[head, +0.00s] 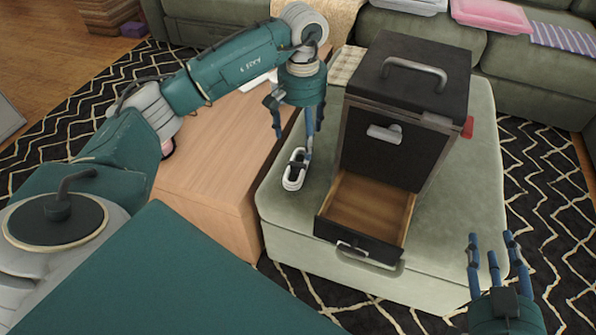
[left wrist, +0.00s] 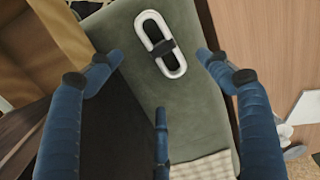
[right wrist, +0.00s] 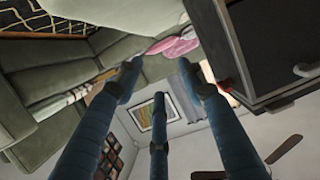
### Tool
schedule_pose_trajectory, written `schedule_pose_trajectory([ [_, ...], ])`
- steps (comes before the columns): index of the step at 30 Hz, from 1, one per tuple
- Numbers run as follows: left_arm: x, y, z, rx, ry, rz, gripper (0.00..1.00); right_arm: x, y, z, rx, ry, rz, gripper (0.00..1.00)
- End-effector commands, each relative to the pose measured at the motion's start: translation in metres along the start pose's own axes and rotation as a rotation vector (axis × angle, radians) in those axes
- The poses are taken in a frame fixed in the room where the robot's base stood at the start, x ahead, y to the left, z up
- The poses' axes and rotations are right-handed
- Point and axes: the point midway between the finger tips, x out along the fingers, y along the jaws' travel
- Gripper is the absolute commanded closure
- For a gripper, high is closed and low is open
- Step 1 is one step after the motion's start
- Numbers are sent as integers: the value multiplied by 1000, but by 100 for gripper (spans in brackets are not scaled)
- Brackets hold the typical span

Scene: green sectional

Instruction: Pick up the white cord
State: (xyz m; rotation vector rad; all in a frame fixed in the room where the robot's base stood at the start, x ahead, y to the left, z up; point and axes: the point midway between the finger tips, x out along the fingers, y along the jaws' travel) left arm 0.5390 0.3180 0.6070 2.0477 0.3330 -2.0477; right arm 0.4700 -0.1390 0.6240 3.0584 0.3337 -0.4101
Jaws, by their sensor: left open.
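The white cord (head: 294,171) is a coiled oval bundle with a black band around its middle. It lies on the left part of the green ottoman (head: 300,245), beside the black box. My left gripper (head: 304,135) is above it, pointing down with fingers spread and empty. In the left wrist view the cord (left wrist: 160,44) lies at the top, ahead of the space between the open fingers (left wrist: 160,85), not touching them. My right gripper (head: 490,250) is at the lower right of the head view, fingers up, apart and empty. Its fingers (right wrist: 160,85) also show apart in the right wrist view.
A black box (head: 385,150) with a top handle stands on the ottoman, its lower drawer (head: 368,205) pulled open, close to the right of my left gripper. A wooden table (head: 215,165) adjoins the ottoman on the left. A green sofa (head: 420,40) is behind.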

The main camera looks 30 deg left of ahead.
Motion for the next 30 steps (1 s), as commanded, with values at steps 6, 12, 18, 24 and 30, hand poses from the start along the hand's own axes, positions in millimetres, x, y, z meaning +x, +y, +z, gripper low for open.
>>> schedule_pose_trajectory([
  [6, 30, 0, 0, 0, -3, 0, 22, 2, -5, -37, 2, 165, -10, 60],
  [12, 48, 0, 0, -1, -1, 1, 22, -2, -8, -66, 4, 288, -17, 60],
  [18, 56, 0, 0, 0, -1, 0, 22, -5, -10, -78, 5, 342, -20, 60],
  [24, 75, 1, -2, -1, -2, 1, 22, -18, -14, -111, 9, 506, -29, 60],
  [30, 95, 1, -3, 0, -2, 1, 22, -38, -18, -145, 15, 681, -39, 60],
])
